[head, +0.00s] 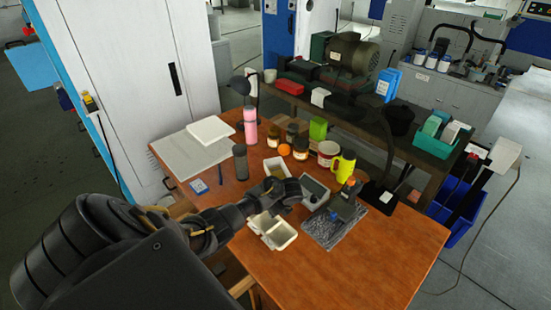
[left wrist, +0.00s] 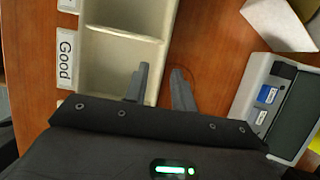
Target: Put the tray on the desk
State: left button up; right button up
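An off-white tray (head: 283,238) with compartments sits on the wooden desk (head: 335,268), close to its near left edge. In the left wrist view the tray (left wrist: 118,58) carries a "Good" label on its left rim. My left gripper (left wrist: 161,72) is open: one finger shows over the tray's compartment, the other over the desk just outside the tray's right wall. The wall lies between them in the picture; whether they reach down around it I cannot tell. In the head view my left gripper (head: 284,205) hides part of the tray. My right gripper is not in view.
A grey scale-like device (head: 314,191) and a gauge on a grey slab (head: 333,228) stand right of the tray. Behind are a white bin (head: 277,168), an orange ball (head: 284,150), jars and a yellow bottle (head: 343,166). The desk's front right is clear.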

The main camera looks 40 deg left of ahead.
pick_arm(q)
jog(key=shift+r, duration=0.3)
jog(key=p+v, duration=0.1)
jog(key=v, duration=1.1)
jog(key=shift+f, duration=0.1)
